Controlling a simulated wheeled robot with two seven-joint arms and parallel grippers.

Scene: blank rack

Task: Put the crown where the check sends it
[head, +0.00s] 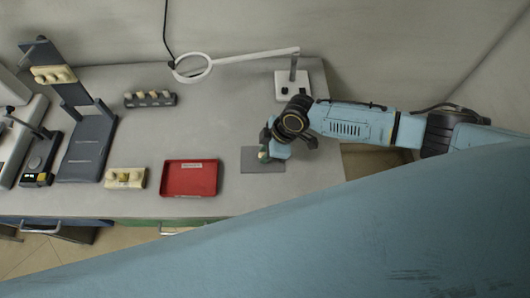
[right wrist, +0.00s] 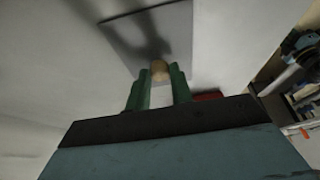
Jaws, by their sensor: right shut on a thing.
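My right gripper (head: 266,153) is low over the dark grey mat (head: 276,167) at the right of the table. In the right wrist view its green fingers (right wrist: 160,90) are shut on a small tan rounded piece, which looks like the crown (right wrist: 159,67). The piece shows at the fingertips, with a pale part between the fingers. The mat (right wrist: 120,30) lies beyond the tips, with the gripper's shadow on it. I cannot tell whether the piece touches the mat. My left gripper is not in view.
A red tray (head: 189,192) with a label lies left of the mat. Behind are a dark rack (head: 150,100) and a ring magnifier (head: 192,68).

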